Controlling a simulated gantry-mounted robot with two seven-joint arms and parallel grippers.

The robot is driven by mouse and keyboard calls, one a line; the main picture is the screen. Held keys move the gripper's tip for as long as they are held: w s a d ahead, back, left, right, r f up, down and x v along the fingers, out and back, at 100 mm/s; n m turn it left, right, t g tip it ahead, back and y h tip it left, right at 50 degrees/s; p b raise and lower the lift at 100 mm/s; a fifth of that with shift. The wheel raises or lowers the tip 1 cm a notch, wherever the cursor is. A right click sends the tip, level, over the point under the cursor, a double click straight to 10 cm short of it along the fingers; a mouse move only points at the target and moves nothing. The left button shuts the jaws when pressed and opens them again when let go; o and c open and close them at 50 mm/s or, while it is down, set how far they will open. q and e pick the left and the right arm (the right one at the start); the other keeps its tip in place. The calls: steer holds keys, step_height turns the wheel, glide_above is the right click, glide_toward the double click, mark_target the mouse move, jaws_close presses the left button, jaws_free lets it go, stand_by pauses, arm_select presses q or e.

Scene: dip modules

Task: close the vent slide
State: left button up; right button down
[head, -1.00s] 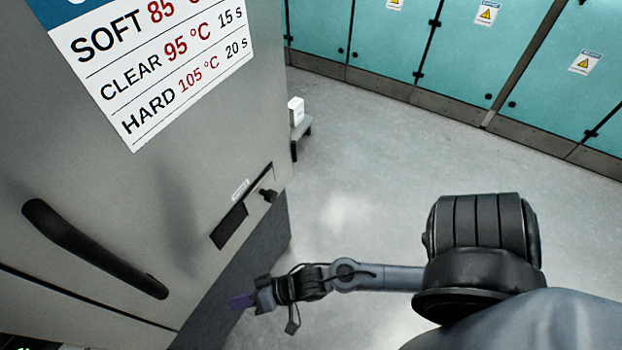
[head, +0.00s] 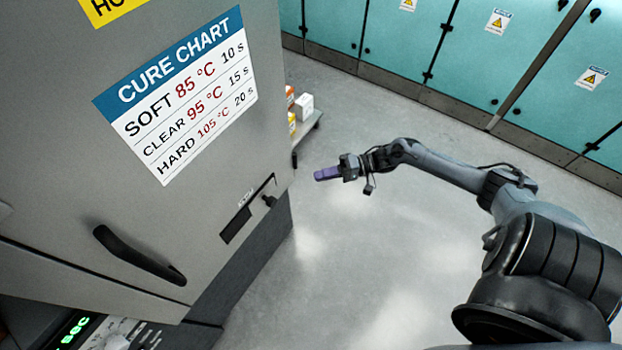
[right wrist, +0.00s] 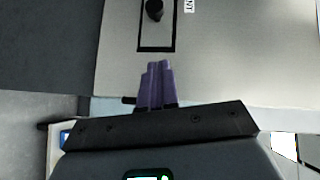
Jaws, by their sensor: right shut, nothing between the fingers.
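The vent slide is a dark slot in a thin frame low on the grey cabinet door, with a black knob (head: 268,201) at its right end. The slot's dark opening (head: 236,224) shows to the left of the knob. In the right wrist view the knob (right wrist: 154,10) is at the top edge, ahead of my fingertips. My right gripper (head: 326,174), with purple fingers, is shut and empty, to the right of the cabinet and apart from the knob. It also shows in the right wrist view (right wrist: 158,85). My left gripper is not in view.
A black door handle (head: 140,255) sticks out left of the slide. A cure chart (head: 180,95) is above it. A low shelf with small boxes (head: 303,107) stands behind the cabinet's right edge. Teal lockers (head: 470,55) line the back; open floor lies between.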

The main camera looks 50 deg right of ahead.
steer(key=b, duration=0.2)
glide_toward(268, 200)
steer(key=w+d+f, duration=0.1)
steer(key=w+d, duration=0.1)
steer(key=w, duration=0.2)
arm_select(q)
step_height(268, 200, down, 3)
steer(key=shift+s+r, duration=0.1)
arm_select(e)
steer(key=a, duration=0.2)
steer(key=a+f, duration=0.1)
steer(key=a, duration=0.1)
steer(key=shift+s+f, duration=0.1)
